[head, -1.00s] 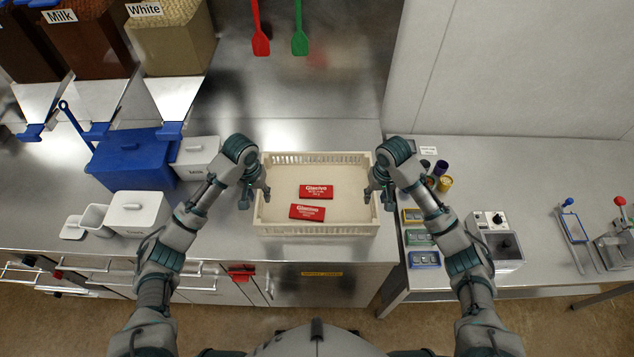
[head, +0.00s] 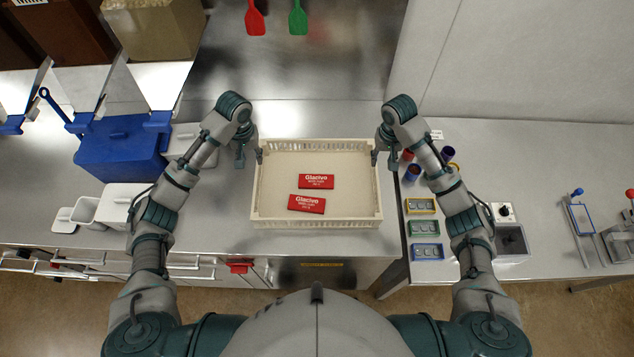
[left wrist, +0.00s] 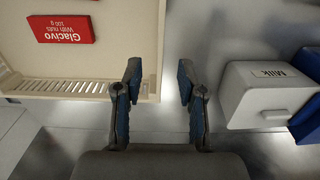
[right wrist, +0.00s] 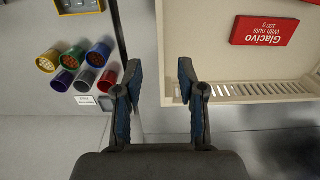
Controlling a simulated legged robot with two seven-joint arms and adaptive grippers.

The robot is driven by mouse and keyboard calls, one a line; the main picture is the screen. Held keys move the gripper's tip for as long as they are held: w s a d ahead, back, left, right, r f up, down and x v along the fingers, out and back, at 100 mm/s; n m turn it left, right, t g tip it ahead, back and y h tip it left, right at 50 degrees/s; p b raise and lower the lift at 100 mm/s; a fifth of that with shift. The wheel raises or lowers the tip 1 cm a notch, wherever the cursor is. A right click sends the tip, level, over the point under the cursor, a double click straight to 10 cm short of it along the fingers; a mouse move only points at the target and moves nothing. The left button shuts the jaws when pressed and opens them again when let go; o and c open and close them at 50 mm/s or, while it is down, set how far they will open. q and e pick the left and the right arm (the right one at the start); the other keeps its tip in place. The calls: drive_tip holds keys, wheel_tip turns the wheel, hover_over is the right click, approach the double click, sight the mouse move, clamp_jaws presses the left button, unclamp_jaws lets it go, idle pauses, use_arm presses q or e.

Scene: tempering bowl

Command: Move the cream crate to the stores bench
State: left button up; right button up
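The cream crate (head: 316,223) stands on the steel worktop at the middle of the head view. Two red Glacivo bars (head: 316,181) (head: 307,203) lie flat in it. My left gripper (head: 249,157) is open at the crate's left wall; in the left wrist view one finger overlaps the rim (left wrist: 151,45) and the other is outside. My right gripper (head: 384,158) is open at the right wall; in the right wrist view its fingers are apart near the rim (right wrist: 168,60). Finger contact with the crate cannot be told. No view shows which surface is the stores bench.
A separate bench on the right holds coloured cups (head: 447,154), several framed trays (head: 425,228), a grey device (head: 511,240) and a blue-handled tool (head: 580,222). A blue tub (head: 120,153) and white containers (head: 122,200) stand left. Red and green spatulas (head: 298,18) hang behind.

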sight(258, 181)
use_arm(q)
drive_tip(key=f, duration=1.4)
drive_tip(key=shift+s, duration=0.2)
use_arm(e)
drive_tip(key=f, duration=1.4)
drive_tip(key=shift+s, duration=0.25)
use_arm(q)
drive_tip(key=shift+a, duration=0.1)
clamp_jaws()
use_arm(e)
clamp_jaws()
